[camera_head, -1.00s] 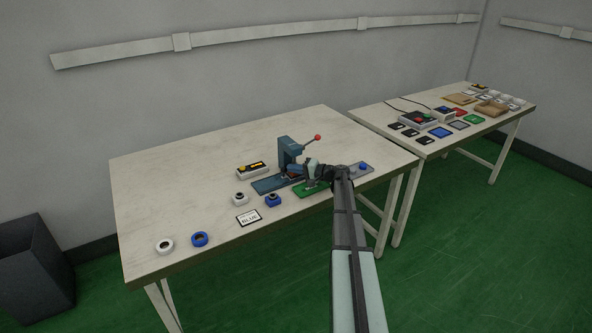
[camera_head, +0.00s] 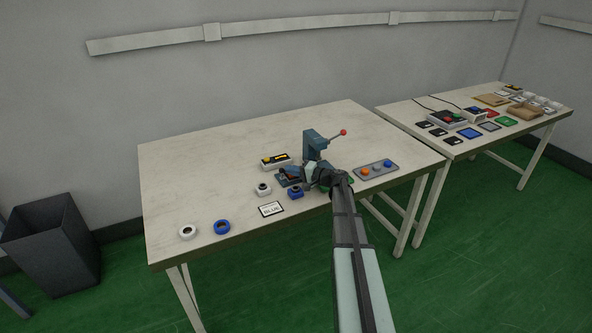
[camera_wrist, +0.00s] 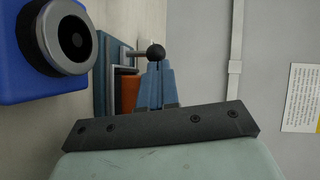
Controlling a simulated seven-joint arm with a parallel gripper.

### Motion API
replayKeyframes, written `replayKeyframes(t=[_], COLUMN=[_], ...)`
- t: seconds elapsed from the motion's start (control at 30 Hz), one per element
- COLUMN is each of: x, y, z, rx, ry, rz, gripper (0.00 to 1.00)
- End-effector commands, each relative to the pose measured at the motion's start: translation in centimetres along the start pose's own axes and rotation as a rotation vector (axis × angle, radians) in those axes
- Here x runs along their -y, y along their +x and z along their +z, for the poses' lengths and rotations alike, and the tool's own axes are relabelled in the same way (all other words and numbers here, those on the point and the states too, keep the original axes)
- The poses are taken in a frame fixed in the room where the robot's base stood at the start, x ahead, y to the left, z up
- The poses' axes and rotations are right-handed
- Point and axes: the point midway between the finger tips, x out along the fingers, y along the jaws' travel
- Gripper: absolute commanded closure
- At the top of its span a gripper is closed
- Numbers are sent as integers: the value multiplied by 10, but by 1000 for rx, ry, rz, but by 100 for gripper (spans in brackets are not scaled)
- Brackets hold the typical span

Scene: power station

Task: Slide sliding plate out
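The blue press (camera_head: 313,148) with a red-tipped lever stands on the near table. Its low blue base with the sliding plate (camera_head: 288,180) lies at its foot, partly hidden by my gripper. In the wrist view, a black ball knob (camera_wrist: 156,53) on a metal rod comes from the press fixture (camera_wrist: 103,70), where an orange piece (camera_wrist: 129,92) shows. My gripper (camera_wrist: 158,66) has its blue fingers close together at the knob. I cannot tell whether they are clamped on it. In the head view my gripper (camera_head: 306,180) is low beside the press base.
A blue block with a dark round top (camera_wrist: 70,40) is close on the left in the wrist view. White and blue parts, a BLUE label card (camera_head: 271,209) and a yellow-black control box (camera_head: 274,161) surround the press. A grey button tray (camera_head: 376,170) is to the right.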

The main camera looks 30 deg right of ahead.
Motion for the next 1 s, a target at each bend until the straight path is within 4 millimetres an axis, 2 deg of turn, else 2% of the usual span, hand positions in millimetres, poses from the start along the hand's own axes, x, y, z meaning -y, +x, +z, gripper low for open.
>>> replayKeyframes(t=[0.2,0.33,0.7,0.9,1.0], x=[0,1,1,0,0], y=[2,-5,-66,-91,-97], z=[3,3,1,0,0], rx=[10,9,1,0,1], ry=[0,0,0,0,0], rz=[-1,-1,0,-1,-1], gripper=[100,100,100,100,100])
